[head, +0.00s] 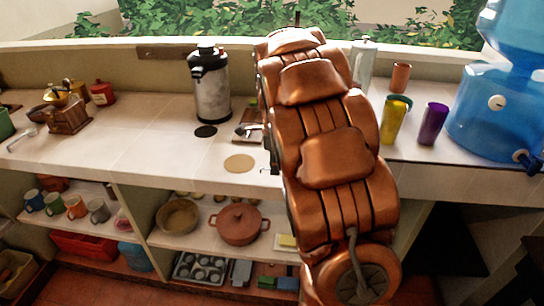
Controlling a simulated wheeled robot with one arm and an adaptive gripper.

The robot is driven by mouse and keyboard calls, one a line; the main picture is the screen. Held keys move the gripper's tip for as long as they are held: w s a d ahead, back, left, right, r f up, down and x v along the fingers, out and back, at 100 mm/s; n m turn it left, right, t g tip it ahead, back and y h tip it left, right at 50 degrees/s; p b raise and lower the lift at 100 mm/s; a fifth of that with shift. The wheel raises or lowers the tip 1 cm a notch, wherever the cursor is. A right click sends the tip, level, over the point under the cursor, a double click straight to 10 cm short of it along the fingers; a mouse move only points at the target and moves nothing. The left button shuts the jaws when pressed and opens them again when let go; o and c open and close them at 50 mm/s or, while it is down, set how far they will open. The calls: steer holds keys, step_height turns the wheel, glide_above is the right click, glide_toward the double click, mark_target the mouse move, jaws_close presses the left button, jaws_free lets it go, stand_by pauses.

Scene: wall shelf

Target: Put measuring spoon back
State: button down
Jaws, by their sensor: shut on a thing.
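My copper-coloured arm rises through the middle of the view and covers part of the counter (150,155). My gripper is not clearly visible; it seems hidden behind the arm, so I cannot see what it holds. A small silver spoon-like thing (21,140) lies on the counter at the far left, beside the wooden grinder (68,117). I cannot tell if it is the measuring spoon. A small brown and silver thing (249,130) lies just left of the arm, partly hidden by it.
A steel flask (210,92) stands left of the arm. A round tan mat (239,163) lies in front. Yellow (393,122) and purple (432,124) cups and a blue water dispenser (500,112) stand at right. Shelves below hold mugs and a brown pot (239,225). The left counter has free room.

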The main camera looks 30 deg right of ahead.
steer(key=w+d, duration=0.1)
steer(key=w, duration=0.1)
steer(key=w+d+p, duration=0.1)
steer(key=w, duration=0.2)
steer(key=w+d+p, duration=0.1)
steer(key=w+d, duration=0.1)
steer(key=shift+w+f, duration=0.2)
steer(key=shift+f, duration=0.1)
steer(key=shift+w+d+f, duration=0.15)
steer(key=shift+w+f, duration=0.05)
steer(key=shift+w, duration=0.15)
steer(key=shift+f+p, duration=0.95)
steer(key=shift+f, duration=0.75)
steer(key=shift+f, duration=0.15)
steer(key=c, duration=1.3)
jaws_free()
step_height(320, 180, up, 12)
steer(key=b, duration=0.3)
steer(key=shift+r, duration=0.2)
